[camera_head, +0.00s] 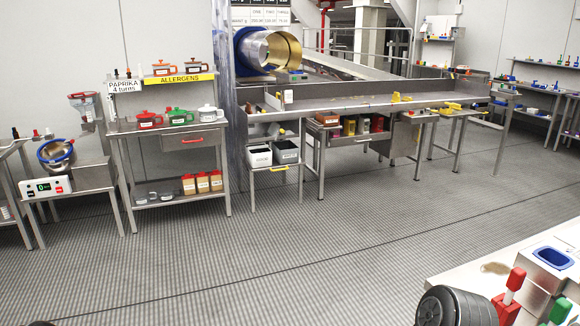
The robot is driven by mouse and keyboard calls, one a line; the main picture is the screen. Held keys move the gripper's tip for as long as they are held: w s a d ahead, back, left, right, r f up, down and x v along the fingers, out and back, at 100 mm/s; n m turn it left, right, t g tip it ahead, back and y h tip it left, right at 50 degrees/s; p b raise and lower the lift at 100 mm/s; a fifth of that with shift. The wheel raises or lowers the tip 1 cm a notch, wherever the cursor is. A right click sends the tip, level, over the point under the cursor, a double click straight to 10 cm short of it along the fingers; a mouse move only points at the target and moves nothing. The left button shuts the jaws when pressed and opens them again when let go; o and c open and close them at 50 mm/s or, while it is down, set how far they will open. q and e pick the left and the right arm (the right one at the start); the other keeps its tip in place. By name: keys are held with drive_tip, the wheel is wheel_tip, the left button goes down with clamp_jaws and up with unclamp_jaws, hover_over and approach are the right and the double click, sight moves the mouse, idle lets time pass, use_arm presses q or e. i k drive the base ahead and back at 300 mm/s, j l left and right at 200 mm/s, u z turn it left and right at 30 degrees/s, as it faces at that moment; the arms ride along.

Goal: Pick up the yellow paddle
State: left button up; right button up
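No yellow paddle can be made out for certain. Neither of my grippers shows in the head view.
A shelf with an ALLERGENS sign (179,78) and lidded pots stands left, beside a scale (46,186). A blue-rimmed drum (252,48) is behind the trough. A counter (484,268) with red- and green-handled tools is at the lower right. The middle floor (290,250) is clear.

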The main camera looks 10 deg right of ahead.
sight(396, 98)
drive_tip(key=i, duration=1)
drive_tip(key=i+l+u, duration=0.15)
drive_tip(key=i, duration=0.8)
drive_tip(key=i+l+z, duration=0.2)
drive_tip(key=i+z, duration=0.25)
drive_tip(key=i, duration=0.15)
drive_tip(key=i+z, duration=0.5)
drive_tip(key=i+j+z, duration=0.45)
drive_tip(key=i, duration=0.25)
drive_tip(key=i+z, duration=0.45)
drive_tip(key=i, duration=1.85)
drive_tip(key=i+l+u, duration=0.1)
drive_tip(key=i+u, duration=0.25)
drive_tip(key=i+l+u, duration=0.15)
drive_tip(key=i+u, duration=0.2)
drive_tip(key=i+l+u, duration=0.9)
drive_tip(key=l+u, duration=0.15)
drive_tip(key=i+l+u, duration=0.3)
drive_tip(key=l, duration=0.2)
drive_tip(key=l+u, duration=0.35)
drive_tip(key=l, duration=0.15)
drive_tip(key=i+l+u, duration=0.1)
drive_tip(key=l+u, duration=0.25)
drive_tip(key=l, duration=0.2)
